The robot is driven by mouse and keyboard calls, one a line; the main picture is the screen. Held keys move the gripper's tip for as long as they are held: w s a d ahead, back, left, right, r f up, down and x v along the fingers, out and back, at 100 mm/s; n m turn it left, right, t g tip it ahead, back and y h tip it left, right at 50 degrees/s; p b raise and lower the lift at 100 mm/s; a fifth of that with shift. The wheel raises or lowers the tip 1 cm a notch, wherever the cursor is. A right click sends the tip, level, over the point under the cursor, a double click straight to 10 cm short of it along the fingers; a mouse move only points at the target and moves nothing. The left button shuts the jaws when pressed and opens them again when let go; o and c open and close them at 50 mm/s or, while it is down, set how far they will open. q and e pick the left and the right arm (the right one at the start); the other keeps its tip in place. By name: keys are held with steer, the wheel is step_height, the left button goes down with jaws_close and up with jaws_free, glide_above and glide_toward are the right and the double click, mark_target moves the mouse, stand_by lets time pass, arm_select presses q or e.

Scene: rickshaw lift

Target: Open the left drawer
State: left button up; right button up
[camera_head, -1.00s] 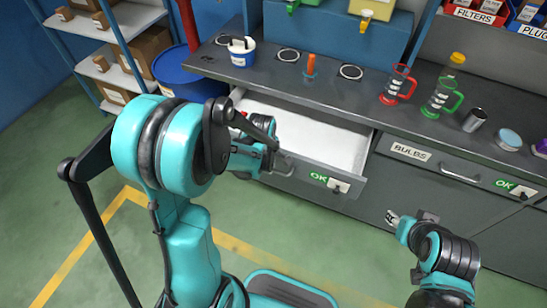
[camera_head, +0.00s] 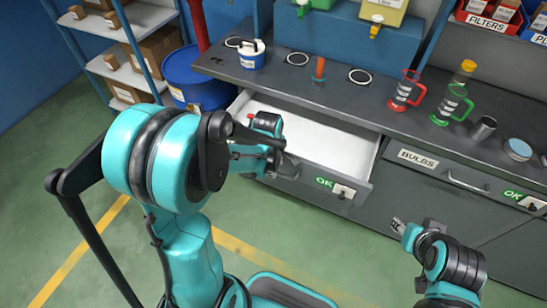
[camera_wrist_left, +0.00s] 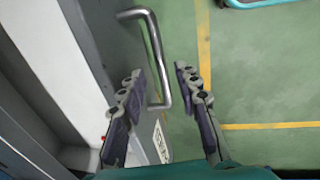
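The left drawer (camera_head: 325,138) stands pulled out from under the grey workbench, its white inside bare where I can see it. Its front carries a green OK label and shows under my arm. My left gripper (camera_head: 287,165) is at the drawer front, by the handle. In the left wrist view the bent metal handle (camera_wrist_left: 154,55) runs down between the two fingers (camera_wrist_left: 158,78) of the left gripper. The fingers are apart, with visible gaps beside the bar. My right gripper (camera_head: 399,227) is low in front of the bench, away from the drawer; its fingers are too small to read.
A closed drawer labelled BULBS (camera_head: 418,160) is to the right. The bench top (camera_head: 340,95) holds a white-and-blue tub (camera_head: 251,58), red mug (camera_head: 404,92), green mug (camera_head: 452,104) and metal cup (camera_head: 482,130). A blue barrel (camera_head: 195,78) stands left.

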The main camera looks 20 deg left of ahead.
arm_select(q)
step_height(320, 180, up, 10)
steer(key=s, duration=0.2)
steer(key=shift+f, duration=0.1)
stand_by(0.4)
steer(key=s+d+r+m+t, duration=0.2)
steer(key=s+m, duration=0.3)
steer(key=m, duration=0.4)
steer(key=s+d+r+m+t, duration=0.2)
steer(key=s+m, duration=0.3)
steer(key=m, duration=0.3)
steer(key=shift+m+t, duration=0.4)
steer(key=shift+t, duration=0.1)
steer(key=shift+r, duration=0.1)
